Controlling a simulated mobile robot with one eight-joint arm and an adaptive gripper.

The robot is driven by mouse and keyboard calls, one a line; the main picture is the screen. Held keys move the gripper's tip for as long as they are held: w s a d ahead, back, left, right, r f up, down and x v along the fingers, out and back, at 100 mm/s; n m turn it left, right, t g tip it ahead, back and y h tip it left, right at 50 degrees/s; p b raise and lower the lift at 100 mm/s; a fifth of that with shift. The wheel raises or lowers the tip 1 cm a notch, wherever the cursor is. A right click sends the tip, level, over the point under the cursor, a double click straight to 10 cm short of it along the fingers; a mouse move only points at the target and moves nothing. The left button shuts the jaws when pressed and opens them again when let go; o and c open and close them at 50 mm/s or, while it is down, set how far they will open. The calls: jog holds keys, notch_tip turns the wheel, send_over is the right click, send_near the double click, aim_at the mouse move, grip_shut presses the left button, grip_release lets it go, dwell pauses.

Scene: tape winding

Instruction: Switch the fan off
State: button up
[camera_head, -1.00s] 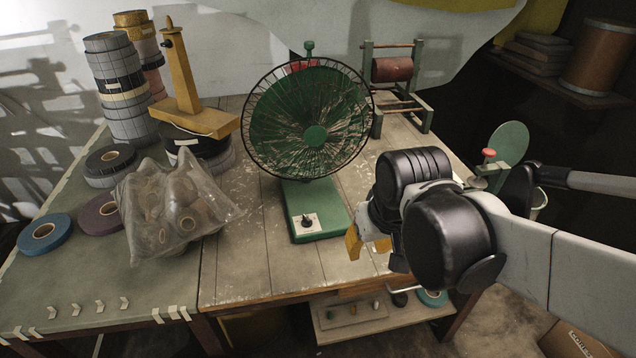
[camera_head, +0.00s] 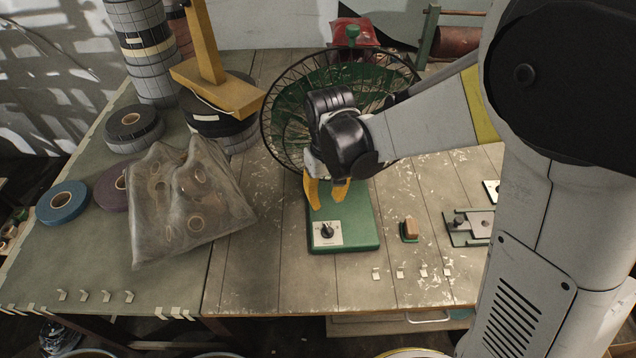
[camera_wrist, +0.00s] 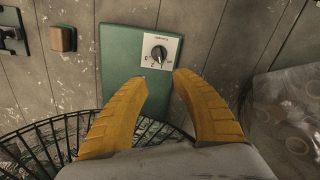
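The green fan (camera_head: 290,85) stands on the wooden table, its round wire guard partly hidden behind my arm. Its flat green base (camera_head: 365,220) reaches toward the table's front. A white plate (camera_head: 318,239) with a dark round knob (camera_head: 327,231) sits on the base's front left part. In the wrist view the knob (camera_wrist: 159,54) shows on its plate, just beyond my yellow fingertips. My gripper (camera_head: 327,197) is open and empty above the base, behind the knob. Its two fingers (camera_wrist: 158,78) are spread apart in the wrist view. The knob is not between them and appears untouched.
A clear plastic bag of rolls (camera_head: 185,205) lies left of the fan. A small brown block (camera_head: 411,228) and a metal fixture (camera_head: 470,227) lie to its right. Tape rolls (camera_head: 62,202) and a tall stack (camera_head: 140,45) stand at the left. Table in front of the base is mostly clear.

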aim_at(326, 224)
jog(key=f+b, duration=0.1)
jog(key=f, duration=0.2)
jog(key=f+b, duration=0.1)
jog(key=f, duration=0.3)
jog(key=f+b, duration=0.2)
jog(key=f, duration=0.1)
jog(key=shift+s+f, duration=0.25)
jog(key=shift+s, duration=0.05)
jog(key=shift+c, duration=0.2)
grip_shut()
